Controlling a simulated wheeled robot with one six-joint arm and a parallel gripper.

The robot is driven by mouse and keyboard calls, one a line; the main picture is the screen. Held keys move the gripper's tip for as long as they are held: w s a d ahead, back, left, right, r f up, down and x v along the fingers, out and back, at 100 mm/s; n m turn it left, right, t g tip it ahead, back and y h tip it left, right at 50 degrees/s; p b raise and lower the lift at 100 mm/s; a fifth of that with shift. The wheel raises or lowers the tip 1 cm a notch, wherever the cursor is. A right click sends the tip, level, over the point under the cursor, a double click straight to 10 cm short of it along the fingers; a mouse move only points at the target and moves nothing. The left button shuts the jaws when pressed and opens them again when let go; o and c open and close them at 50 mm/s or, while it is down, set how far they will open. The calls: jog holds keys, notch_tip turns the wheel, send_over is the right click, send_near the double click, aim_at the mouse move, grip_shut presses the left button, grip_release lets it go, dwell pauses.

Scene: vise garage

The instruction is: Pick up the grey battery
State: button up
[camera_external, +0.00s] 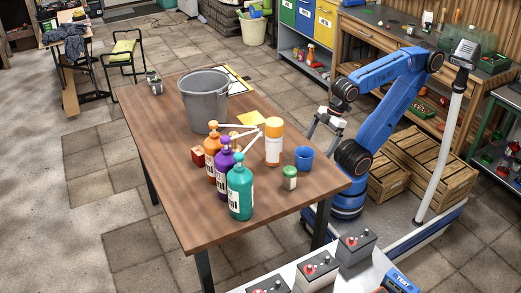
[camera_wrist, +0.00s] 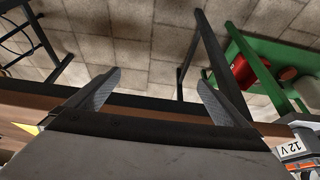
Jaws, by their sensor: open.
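Box-shaped batteries stand on a white surface at the bottom of the external view: one at the right (camera_external: 356,246), one in the middle (camera_external: 317,271) and one cut by the lower edge (camera_external: 268,286). They have grey tops with red and dark terminals. I cannot tell which is the grey battery. My gripper (camera_external: 324,123) is in the air near the right edge of the wooden table, well away from them. In the wrist view, my gripper (camera_wrist: 157,94) has its fingers wide apart with nothing between them. A large grey surface fills the bottom there; I cannot tell what it is.
The wooden table (camera_external: 170,150) holds a grey bucket (camera_external: 205,105), pump bottles (camera_external: 240,190), a spray can (camera_external: 273,145) and a blue cup (camera_external: 304,157). Wooden crates (camera_external: 425,158) stand right of my arm.

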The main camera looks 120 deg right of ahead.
notch_tip(320, 180, up, 23)
jog(key=w+a+r+n+g, duration=0.1)
jog(key=w+a+r+n, duration=0.15)
jog(key=w+a, duration=0.35)
jog(key=w+a+r+n+g, duration=0.1)
jog(key=w+a+r+n, duration=0.1)
jog(key=w+a+n, duration=0.3)
jog(key=n+g, duration=0.3)
jog(key=n, duration=0.8)
send_over(357, 236)
notch_tip(357, 236, down, 7)
notch_tip(357, 236, down, 14)
jog(key=shift+f, duration=0.1)
jog(key=shift+s+a+f, duration=0.1)
jog(key=shift+a+f, duration=0.05)
jog(key=shift+f, duration=1.35)
jog(key=shift+a+f, duration=0.15)
jog(key=shift+f, duration=1.3)
